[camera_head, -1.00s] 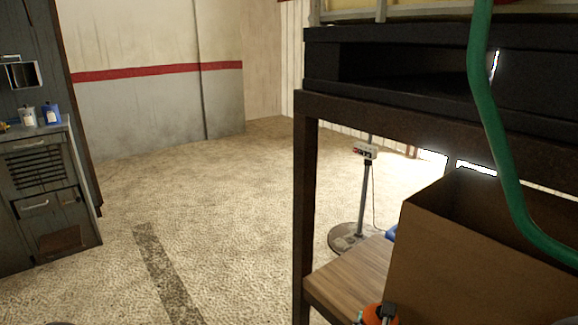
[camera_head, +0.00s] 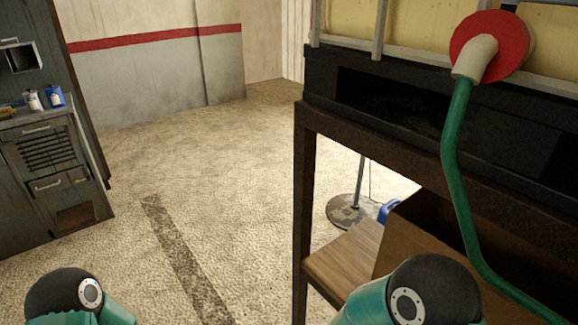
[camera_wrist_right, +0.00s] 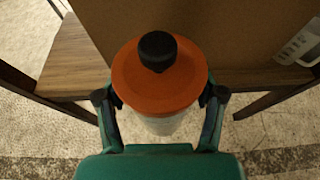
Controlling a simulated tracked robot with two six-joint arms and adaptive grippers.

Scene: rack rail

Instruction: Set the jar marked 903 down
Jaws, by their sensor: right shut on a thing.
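In the right wrist view my right gripper (camera_wrist_right: 161,98) is shut on a jar (camera_wrist_right: 135,90) with a wide orange lid, a black knob and a pale body. One finger is on each side of the jar. No 903 marking shows from above. The jar is in front of a cardboard box, near the front edge of a wooden shelf (camera_wrist_right: 73,62); I cannot tell whether its base touches anything. In the head view the shelf (camera_head: 343,262) is at lower right, and only upper parts of my arms show. My left gripper is out of view.
The cardboard box (camera_head: 405,243) takes up much of the shelf, with a blue object (camera_head: 387,211) behind it. A green hose (camera_head: 458,180) hangs from a red disc (camera_head: 492,47) in front of the rack. A dark cabinet (camera_head: 45,165) stands left. The floor between is open.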

